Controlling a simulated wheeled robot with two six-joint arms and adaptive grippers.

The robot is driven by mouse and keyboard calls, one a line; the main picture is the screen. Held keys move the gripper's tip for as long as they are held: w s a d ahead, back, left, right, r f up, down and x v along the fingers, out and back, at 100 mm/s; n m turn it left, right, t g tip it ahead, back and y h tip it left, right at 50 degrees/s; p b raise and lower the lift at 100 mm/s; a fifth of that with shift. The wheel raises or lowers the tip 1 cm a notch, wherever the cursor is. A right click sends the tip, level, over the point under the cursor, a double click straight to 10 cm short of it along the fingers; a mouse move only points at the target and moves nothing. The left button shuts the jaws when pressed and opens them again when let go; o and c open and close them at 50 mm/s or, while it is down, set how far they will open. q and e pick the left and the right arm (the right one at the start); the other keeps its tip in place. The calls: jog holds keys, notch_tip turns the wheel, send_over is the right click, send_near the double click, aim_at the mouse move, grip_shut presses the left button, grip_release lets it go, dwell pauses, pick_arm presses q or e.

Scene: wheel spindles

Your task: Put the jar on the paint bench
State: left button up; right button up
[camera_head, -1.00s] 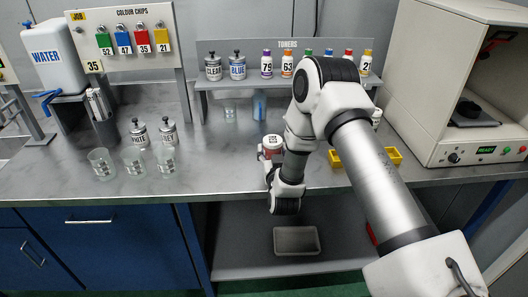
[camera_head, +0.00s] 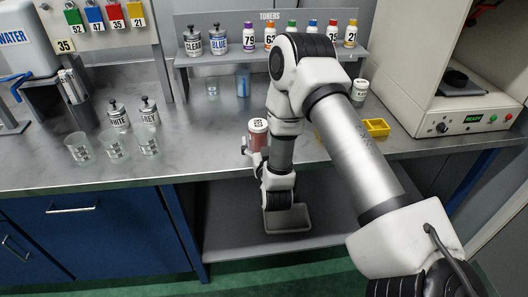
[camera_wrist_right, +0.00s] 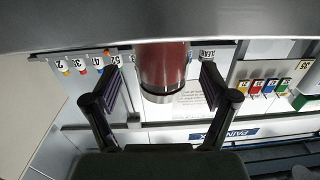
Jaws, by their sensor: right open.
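The jar (camera_head: 258,133), dark red with a pale lid, appears at the bench's front edge in the head view. It looks upright; my arm hides part of it, and I cannot tell how its base rests. My right gripper (camera_head: 249,147) is beside it, mostly hidden by my own wrist. In the right wrist view the jar (camera_wrist_right: 163,62) is between the two fingers of my open right gripper (camera_wrist_right: 160,84), with visible gaps on both sides. The grey metal paint bench (camera_head: 190,150) runs across the head view. My left gripper is not in view.
Clear cups (camera_head: 113,145) and two lidded cans (camera_head: 119,116) stand left on the bench. A toner shelf (camera_head: 205,59) is behind, and a white machine (camera_head: 440,125) at right. A yellow tray (camera_head: 377,127) is behind my arm. A grey bin (camera_head: 290,219) sits on the lower shelf.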

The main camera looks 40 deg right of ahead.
jog(key=b+v, duration=0.2)
jog(key=v, duration=0.6)
jog(key=s+a+f+n+g+y, duration=0.2)
jog(key=s+a+f+g+y, duration=0.3)
jog(key=f, duration=0.6)
jog(key=s+a+f+n+g+y, duration=0.2)
jog(key=s+a+f+g, duration=0.3)
jog(key=s+f, duration=0.45)
jog(key=s+a+f+g+y, duration=0.1)
jog(key=s+a+f+g, duration=0.1)
jog(key=s, duration=0.3)
jog(key=s+a+f+n+g, duration=0.1)
jog(key=s+f+g, duration=0.2)
jog(key=s, duration=0.2)
jog(key=shift+a+n+g+y, duration=0.3)
jog(key=shift+a+g+y, duration=0.05)
jog(key=shift+g+y, duration=0.05)
jog(key=shift+w, duration=0.1)
